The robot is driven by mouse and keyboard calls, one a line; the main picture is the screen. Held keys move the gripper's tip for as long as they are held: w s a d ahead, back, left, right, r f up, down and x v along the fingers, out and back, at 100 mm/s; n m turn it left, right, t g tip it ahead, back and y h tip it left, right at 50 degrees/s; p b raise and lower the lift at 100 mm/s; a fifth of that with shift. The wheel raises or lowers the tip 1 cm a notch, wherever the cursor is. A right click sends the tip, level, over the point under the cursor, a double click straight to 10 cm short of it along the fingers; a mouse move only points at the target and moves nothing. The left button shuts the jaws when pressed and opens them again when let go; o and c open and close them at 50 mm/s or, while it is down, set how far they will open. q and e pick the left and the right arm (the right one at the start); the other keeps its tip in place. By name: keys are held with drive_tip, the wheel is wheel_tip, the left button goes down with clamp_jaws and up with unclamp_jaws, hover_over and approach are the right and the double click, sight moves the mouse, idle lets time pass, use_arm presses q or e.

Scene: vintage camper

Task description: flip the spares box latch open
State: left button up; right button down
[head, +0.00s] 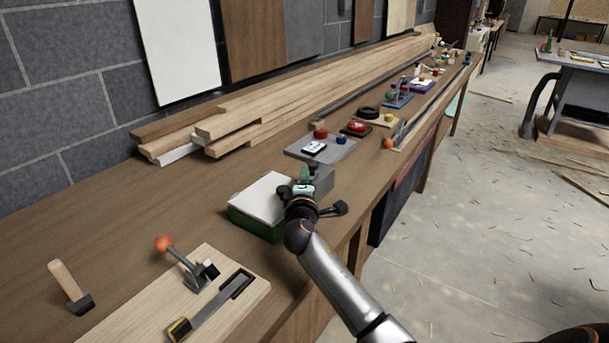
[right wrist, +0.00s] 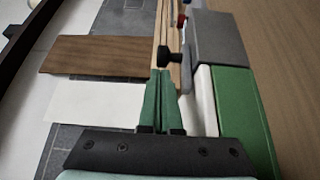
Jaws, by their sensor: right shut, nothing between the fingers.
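A green box (head: 244,222) with a white lid (head: 263,193) sits on the workbench in the head view; I cannot tell whether it is the spares box. Its green side (right wrist: 240,120) shows at the right of the right wrist view. A grey box (head: 324,180) stands just beyond it. A black knob-ended part (right wrist: 171,58) sticks out from the grey box's side, possibly the latch. My right gripper (head: 304,172) is shut and empty beside the boxes. In the right wrist view its green fingertips (right wrist: 160,74) are close to the knob; contact is unclear.
A grey panel (head: 320,146) with buttons is beyond the boxes. Stacked planks (head: 300,95) line the wall. Open floor is at right.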

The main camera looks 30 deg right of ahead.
sight(314, 168)
drive_tip(key=d, duration=0.1)
drive_tip(key=w+d, duration=0.1)
drive_tip(key=d, duration=0.1)
drive_tip(key=shift+w+d, duration=0.2)
drive_tip(key=shift+d, duration=0.05)
use_arm(q)
drive_tip(key=shift+f, duration=0.2)
drive_tip(key=shift+a, duration=0.1)
use_arm(e)
drive_tip(key=shift+s, duration=0.1)
